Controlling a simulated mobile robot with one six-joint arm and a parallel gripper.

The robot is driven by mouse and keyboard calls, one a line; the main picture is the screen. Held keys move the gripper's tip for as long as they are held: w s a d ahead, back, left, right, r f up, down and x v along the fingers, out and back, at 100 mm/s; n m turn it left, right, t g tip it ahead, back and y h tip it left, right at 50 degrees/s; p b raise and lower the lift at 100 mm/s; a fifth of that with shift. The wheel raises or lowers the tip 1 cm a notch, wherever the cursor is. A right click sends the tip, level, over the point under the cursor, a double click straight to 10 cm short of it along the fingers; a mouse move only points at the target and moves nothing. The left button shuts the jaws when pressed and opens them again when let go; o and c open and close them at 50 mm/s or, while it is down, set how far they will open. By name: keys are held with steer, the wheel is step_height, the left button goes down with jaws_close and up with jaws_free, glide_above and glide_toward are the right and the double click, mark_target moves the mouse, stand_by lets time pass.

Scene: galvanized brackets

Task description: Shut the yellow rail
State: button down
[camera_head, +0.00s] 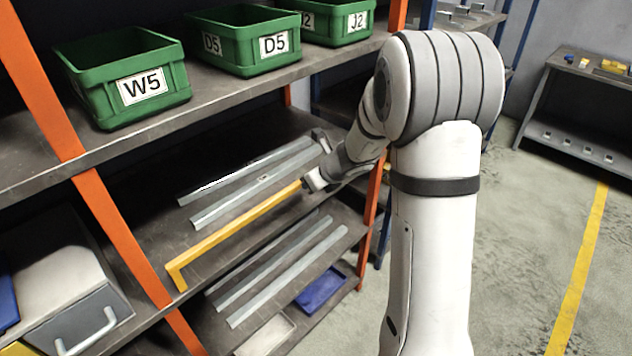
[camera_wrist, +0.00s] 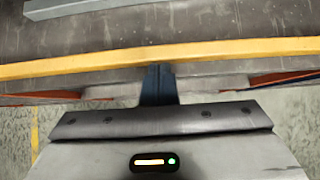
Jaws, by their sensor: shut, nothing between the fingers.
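The yellow rail (camera_head: 235,230) is a long bar with a short bent end at its lower left. It runs slantwise along the front of the middle shelf in the head view. In the wrist view the yellow rail (camera_wrist: 90,62) crosses the whole picture just beyond my fingertips. My gripper (camera_head: 308,184) is at the rail's right end in the head view. In the wrist view my gripper (camera_wrist: 158,72) is shut and empty, its dark fingertips at the rail's near edge. I cannot tell whether they touch it.
Grey metal bars (camera_head: 250,175) lie behind the rail, and more bars (camera_head: 285,275) lie on the shelf below. Orange uprights (camera_head: 70,140) frame the shelving. Green bins, one marked W5 (camera_head: 130,75), stand on the shelf above. The floor (camera_head: 530,230) at right is open.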

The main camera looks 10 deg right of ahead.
steer(key=shift+w+a+r, duration=0.25)
steer(key=shift+r, duration=0.3)
steer(key=s+d, duration=0.3)
steer(key=s, duration=0.1)
step_height(320, 180, up, 9)
steer(key=s+d, duration=0.1)
steer(key=s, duration=0.1)
steer(key=shift+f+p, duration=0.15)
steer(key=shift+p, duration=0.2)
steer(key=s+n+g+h+b, duration=0.3)
steer(key=s+n+h, duration=0.1)
steer(key=s+n, duration=2.3)
steer(key=shift+s+a+n+h, duration=0.2)
steer(key=shift+n+h, duration=0.2)
steer(key=shift+n, duration=0.6)
